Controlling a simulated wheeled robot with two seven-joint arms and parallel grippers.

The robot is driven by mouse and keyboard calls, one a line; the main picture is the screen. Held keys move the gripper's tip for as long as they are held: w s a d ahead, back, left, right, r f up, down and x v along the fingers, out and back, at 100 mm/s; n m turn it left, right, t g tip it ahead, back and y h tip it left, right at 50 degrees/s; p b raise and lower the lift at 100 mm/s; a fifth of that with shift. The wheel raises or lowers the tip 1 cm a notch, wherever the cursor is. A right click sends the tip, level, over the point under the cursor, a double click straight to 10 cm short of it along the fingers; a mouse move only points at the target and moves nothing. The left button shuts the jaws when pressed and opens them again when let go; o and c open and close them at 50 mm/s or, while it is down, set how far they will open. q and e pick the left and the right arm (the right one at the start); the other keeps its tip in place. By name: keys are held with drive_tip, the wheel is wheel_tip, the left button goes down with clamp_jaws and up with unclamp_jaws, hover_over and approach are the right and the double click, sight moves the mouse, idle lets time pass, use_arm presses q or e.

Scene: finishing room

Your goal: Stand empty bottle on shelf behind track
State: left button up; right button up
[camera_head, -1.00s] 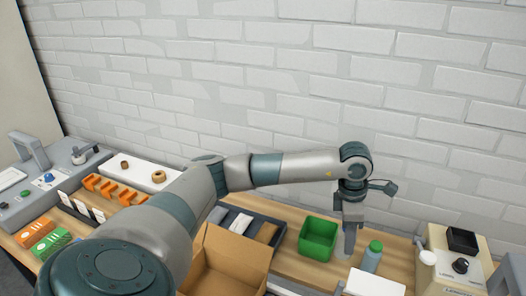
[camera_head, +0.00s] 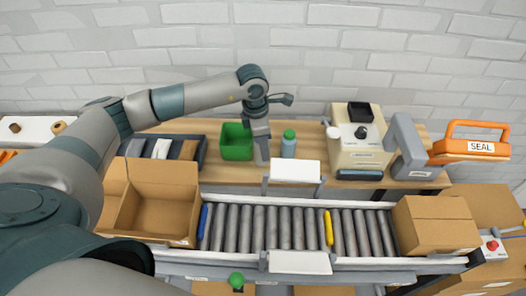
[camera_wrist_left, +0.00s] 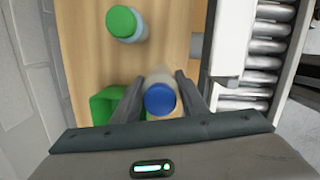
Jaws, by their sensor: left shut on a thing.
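My left gripper (camera_head: 262,160) points down over the wooden shelf (camera_head: 310,133) behind the roller track (camera_head: 265,228). It is between the green bin and a green-capped bottle (camera_head: 289,144). In the left wrist view, the gripper (camera_wrist_left: 160,82) is shut on a clear bottle with a blue cap (camera_wrist_left: 160,99). The head view hides this bottle behind the fingers. I cannot tell if its base touches the shelf. The green-capped bottle (camera_wrist_left: 124,22) stands apart from it. My right gripper is not in view.
The green bin (camera_head: 236,142) stands close to the gripper's left. A cream machine (camera_head: 360,140) and an orange-handled sealer (camera_head: 470,148) are to the right. A white plate (camera_head: 295,171) is in front, by the track. An open carton (camera_head: 155,215) and closed box (camera_head: 435,225) sit along the track.

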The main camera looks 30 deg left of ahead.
use_arm(q)
drive_tip(key=shift+f+p, duration=0.85)
drive_tip(key=shift+f, duration=0.95)
drive_tip(key=shift+f, duration=0.15)
drive_tip(key=shift+f, duration=0.1)
drive_tip(key=o, duration=1)
drive_tip(key=shift+r, duration=0.3)
